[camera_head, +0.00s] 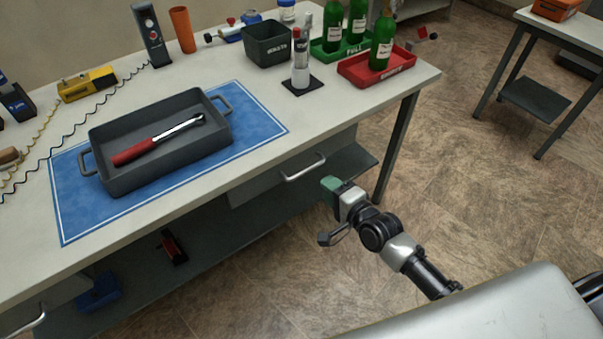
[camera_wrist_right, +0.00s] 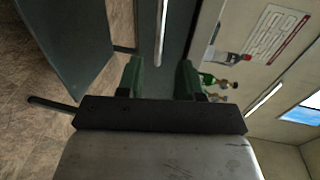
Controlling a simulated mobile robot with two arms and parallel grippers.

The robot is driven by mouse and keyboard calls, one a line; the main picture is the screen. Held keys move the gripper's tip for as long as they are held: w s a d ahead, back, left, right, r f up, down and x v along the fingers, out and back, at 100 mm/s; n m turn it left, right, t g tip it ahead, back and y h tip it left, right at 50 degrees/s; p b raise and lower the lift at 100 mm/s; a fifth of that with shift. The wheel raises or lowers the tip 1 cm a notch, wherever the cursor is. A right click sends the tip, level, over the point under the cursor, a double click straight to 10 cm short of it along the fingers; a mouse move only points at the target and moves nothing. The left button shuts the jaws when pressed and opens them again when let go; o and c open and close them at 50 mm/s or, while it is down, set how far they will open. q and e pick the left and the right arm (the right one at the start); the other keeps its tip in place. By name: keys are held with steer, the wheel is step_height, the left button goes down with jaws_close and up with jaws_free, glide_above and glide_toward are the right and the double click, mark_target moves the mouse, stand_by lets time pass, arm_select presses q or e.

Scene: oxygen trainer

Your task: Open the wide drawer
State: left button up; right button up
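A grey drawer front (camera_head: 292,180) with a silver bar handle (camera_head: 303,168) sits under the table's front edge, right of the middle in the head view. It looks shut. Another silver handle (camera_head: 25,322) shows under the table at the lower left; its drawer is cut off by the frame. My right gripper (camera_head: 332,190), with green fingertips, is just right of and below the nearer handle in the head view. In the right wrist view its two fingers (camera_wrist_right: 158,78) are apart with nothing between them. A silver bar (camera_wrist_right: 161,30) lies ahead of the gap, apparently the handle. My left gripper is not in view.
The table (camera_head: 300,118) holds a dark tray (camera_head: 112,178) with a red-handled wrench, a blue mat (camera_head: 258,125), a dark bin (camera_head: 268,45) and bottles in a red tray (camera_head: 352,72). A table leg (camera_head: 396,150) stands beyond the gripper. Open floor lies to the right.

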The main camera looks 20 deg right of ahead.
mark_target(307, 169)
steer(key=b+x, duration=0.1)
steer(key=x, duration=0.9)
steer(key=shift+s, duration=0.1)
jaws_close()
